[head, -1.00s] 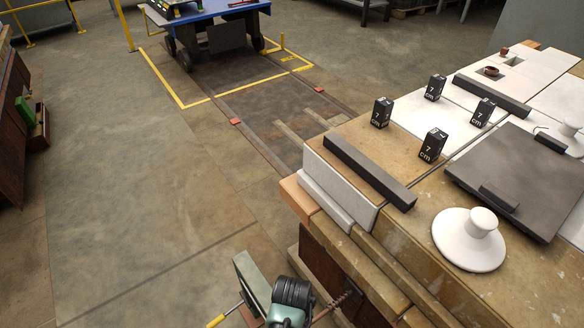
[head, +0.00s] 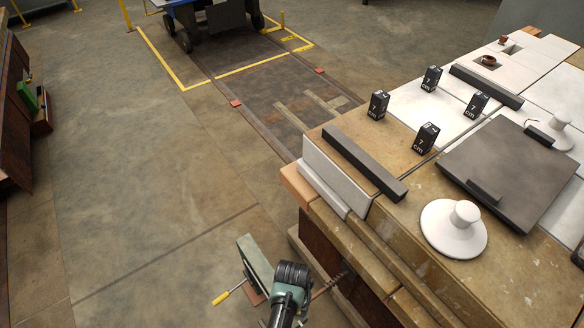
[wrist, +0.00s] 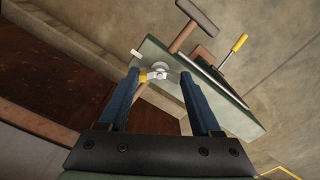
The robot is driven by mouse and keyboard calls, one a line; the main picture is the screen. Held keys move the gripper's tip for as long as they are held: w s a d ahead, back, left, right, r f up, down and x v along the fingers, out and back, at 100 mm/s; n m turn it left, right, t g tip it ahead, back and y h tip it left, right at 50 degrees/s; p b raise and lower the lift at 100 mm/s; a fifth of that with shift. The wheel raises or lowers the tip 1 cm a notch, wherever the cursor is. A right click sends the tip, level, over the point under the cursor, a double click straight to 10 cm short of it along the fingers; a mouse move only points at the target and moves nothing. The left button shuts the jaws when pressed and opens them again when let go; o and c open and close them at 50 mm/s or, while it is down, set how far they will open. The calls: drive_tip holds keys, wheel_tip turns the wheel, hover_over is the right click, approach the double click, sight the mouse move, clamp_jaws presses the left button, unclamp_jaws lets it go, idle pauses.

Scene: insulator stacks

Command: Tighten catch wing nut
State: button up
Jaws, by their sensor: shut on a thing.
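In the wrist view my gripper (wrist: 160,76) has its two blue fingers on either side of a small wing nut (wrist: 158,69), pale metal with a yellow part. I take it to be the catch wing nut. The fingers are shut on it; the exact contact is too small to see. The nut sits against a grey-green plate (wrist: 222,98), which runs tilted behind the fingers. The plate also shows in the head view (head: 254,262), low and beside the bench. There my own wrist hides the fingertips and the nut.
A T-shaped bar with a dark head (wrist: 197,14) and a yellow-handled rod (wrist: 234,48) stand close to the plate. The bench (head: 400,222) at right carries a white insulator piece (head: 453,232), a dark slab (head: 510,165) and several black "7 cm" blocks. The floor at left is open.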

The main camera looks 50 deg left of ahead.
drive_tip(key=m+p, duration=0.1)
drive_tip(key=m, duration=0.5)
drive_tip(key=shift+m, duration=0.3)
idle(0.4)
drive_tip(key=o, duration=1.4)
drive_tip(key=shift+r, duration=0.1)
wheel_tip(320, 180, up, 13)
drive_tip(key=p, duration=0.5)
